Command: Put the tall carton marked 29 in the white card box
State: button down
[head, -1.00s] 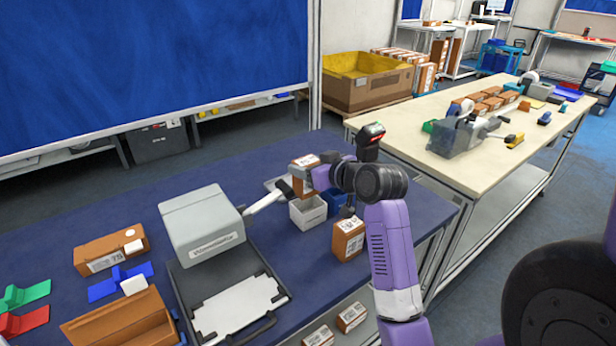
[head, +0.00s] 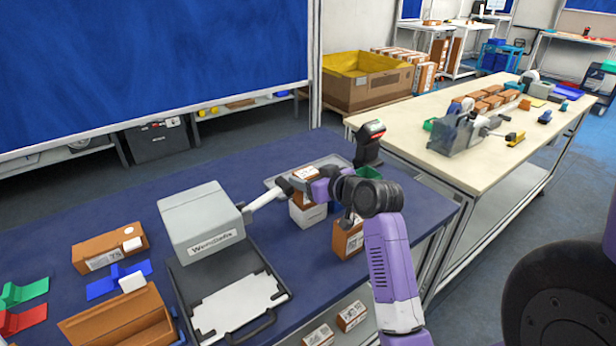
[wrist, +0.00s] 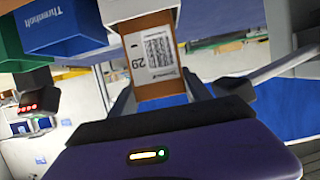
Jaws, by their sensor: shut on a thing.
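The tall brown carton marked 29 (wrist: 158,62) is between my gripper's fingers (wrist: 162,92) in the wrist view, with its barcode label facing the camera. My gripper (head: 312,187) is shut on it. In the head view the carton (head: 304,174) shows above the white card box (head: 307,215), partly hidden by my gripper. The white card box also shows in the wrist view (wrist: 122,9), directly beyond the carton's far end. I cannot tell whether the carton's lower end is above the box or just inside its opening.
A blue box (wrist: 62,25) stands beside the white one, with a green box (head: 368,177) beyond. Another brown carton (head: 346,238) stands near the table's front edge. A grey machine (head: 203,222) with a white arm sits left. A black scanner (head: 369,143) stands behind my arm.

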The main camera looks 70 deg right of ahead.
jog(key=shift+c, duration=2.4)
grip_release()
jog(key=shift+r, duration=0.1)
jog(key=shift+r, duration=0.3)
jog(key=shift+r+p, duration=0.5)
jog(key=shift+p, duration=0.1)
jog(key=b+v, duration=0.1)
jog(key=v, duration=1.1)
jog(key=shift+f, duration=0.3)
